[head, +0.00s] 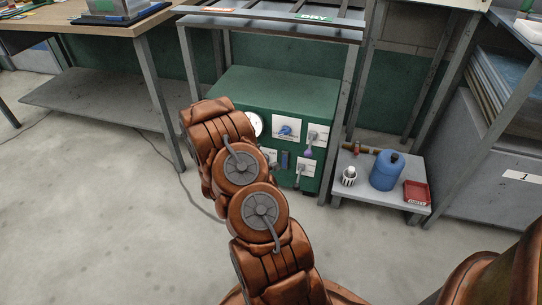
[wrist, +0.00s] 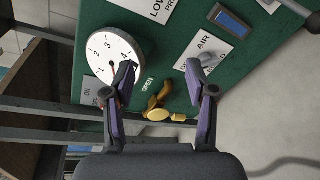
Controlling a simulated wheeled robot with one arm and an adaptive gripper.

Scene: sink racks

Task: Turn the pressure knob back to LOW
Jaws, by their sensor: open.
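The pressure knob looks to be the blue knob (head: 285,131) on a white placard, right of the gauge on the green box (head: 275,90) in the head view. Its setting is too small to read. In the wrist view a placard reading LOW PRES (wrist: 165,8) is cut off at the top edge, and no knob shows on it. My gripper (wrist: 162,75) is open and empty in front of the green panel. Its left finger overlaps the round white gauge (wrist: 103,48), its right finger the AIR placard (wrist: 205,45). In the head view my arm hides the gripper.
A brass valve (wrist: 158,106) beside an OPEN label lies between my fingers in view. A blue display (wrist: 230,22) and a purple-handled lever (head: 308,150) are on the panel. Rack legs (head: 347,95) flank the box. A low shelf (head: 375,200) right holds a blue canister (head: 387,172).

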